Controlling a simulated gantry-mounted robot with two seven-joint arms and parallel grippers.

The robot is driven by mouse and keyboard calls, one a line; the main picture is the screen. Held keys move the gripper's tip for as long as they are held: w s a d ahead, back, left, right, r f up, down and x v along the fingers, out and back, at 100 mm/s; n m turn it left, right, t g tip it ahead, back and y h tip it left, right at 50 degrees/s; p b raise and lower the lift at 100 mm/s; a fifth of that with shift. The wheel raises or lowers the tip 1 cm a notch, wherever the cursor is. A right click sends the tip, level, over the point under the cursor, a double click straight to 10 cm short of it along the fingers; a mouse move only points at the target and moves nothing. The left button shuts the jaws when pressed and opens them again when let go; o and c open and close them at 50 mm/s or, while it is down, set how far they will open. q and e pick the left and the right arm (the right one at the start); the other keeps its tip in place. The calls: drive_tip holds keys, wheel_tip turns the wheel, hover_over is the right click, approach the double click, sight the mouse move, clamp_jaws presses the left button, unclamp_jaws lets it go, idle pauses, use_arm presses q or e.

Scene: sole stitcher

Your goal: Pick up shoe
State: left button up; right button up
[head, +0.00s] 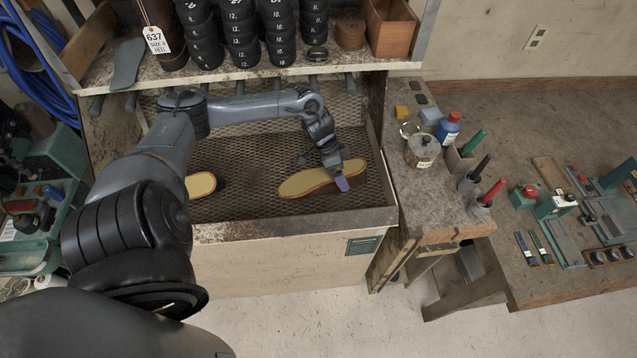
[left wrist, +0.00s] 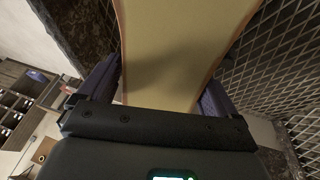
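A tan shoe sole (head: 308,181) with a darker rim lies in the mesh-floored tray, right of its middle. My left gripper (head: 342,184) is low over the sole's right end, with a purple finger showing there. In the left wrist view the sole (left wrist: 178,45) runs between the two spread purple fingers, one beside each long edge. The fingers look open around it; whether either touches is unclear. A second tan sole (head: 201,185) lies farther left in the tray, partly hidden by my left arm. My right gripper is not in view.
The tray's front wall (head: 300,221) stands close in front of the sole. A shelf with black stacked size cups (head: 240,35) overhangs the back. Bottles and a glass jar (head: 422,152) stand on the ledge at right. The tray's mesh floor between the two soles is clear.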

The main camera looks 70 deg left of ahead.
use_arm(q)
drive_tip(key=shift+c, duration=1.1)
drive_tip(key=shift+r, duration=0.15)
